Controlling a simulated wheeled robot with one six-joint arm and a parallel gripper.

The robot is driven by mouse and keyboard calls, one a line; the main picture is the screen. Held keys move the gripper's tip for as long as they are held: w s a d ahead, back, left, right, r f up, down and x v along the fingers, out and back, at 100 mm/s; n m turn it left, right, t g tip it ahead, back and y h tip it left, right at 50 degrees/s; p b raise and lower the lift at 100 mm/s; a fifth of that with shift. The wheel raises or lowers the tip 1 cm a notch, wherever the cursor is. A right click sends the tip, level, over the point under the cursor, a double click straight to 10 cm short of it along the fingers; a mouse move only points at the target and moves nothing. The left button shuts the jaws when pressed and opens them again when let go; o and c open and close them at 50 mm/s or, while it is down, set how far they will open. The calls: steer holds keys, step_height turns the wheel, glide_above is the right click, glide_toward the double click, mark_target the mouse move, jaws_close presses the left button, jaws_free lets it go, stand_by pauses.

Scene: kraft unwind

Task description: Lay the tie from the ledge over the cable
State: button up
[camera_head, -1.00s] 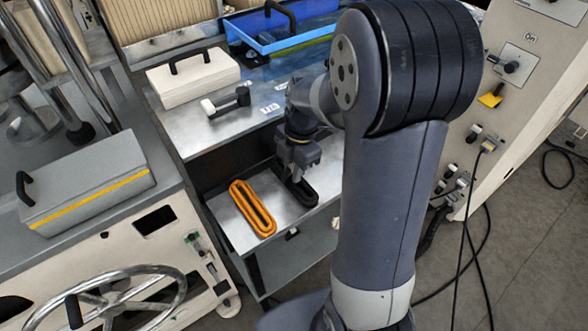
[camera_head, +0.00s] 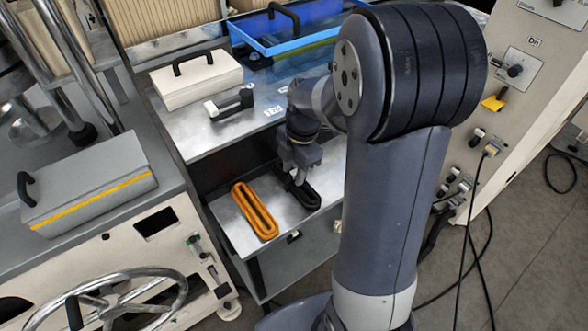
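An orange looped bundle (camera_head: 254,212) and a black looped bundle (camera_head: 305,194) lie side by side on a low metal shelf (camera_head: 224,208) like an open drawer. I cannot tell for sure which one is the tie. My gripper (camera_head: 300,178) points down over the back end of the black bundle. Its fingertips overlap that end in the picture, and I cannot tell whether they touch it. The finger gap is too small to read. Black cables (camera_head: 468,240) hang from the beige panel at the right and run to the floor.
A metal worktop above the shelf holds a cream box (camera_head: 197,84), a grey-and-white handled piece (camera_head: 229,105) and a blue tray (camera_head: 262,40). A grey box (camera_head: 85,190) stands at left above a handwheel (camera_head: 110,300). My arm hides the shelf's right side.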

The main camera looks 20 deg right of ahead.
step_height(320, 180, up, 11)
steer(key=d, duration=0.1)
steer(key=shift+d+f, duration=0.15)
steer(key=shift+d, duration=0.1)
stand_by(0.3)
steer(key=f, duration=0.6)
steer(key=a+f, duration=0.1)
steer(key=f, duration=0.3)
steer(key=shift+s, duration=0.25)
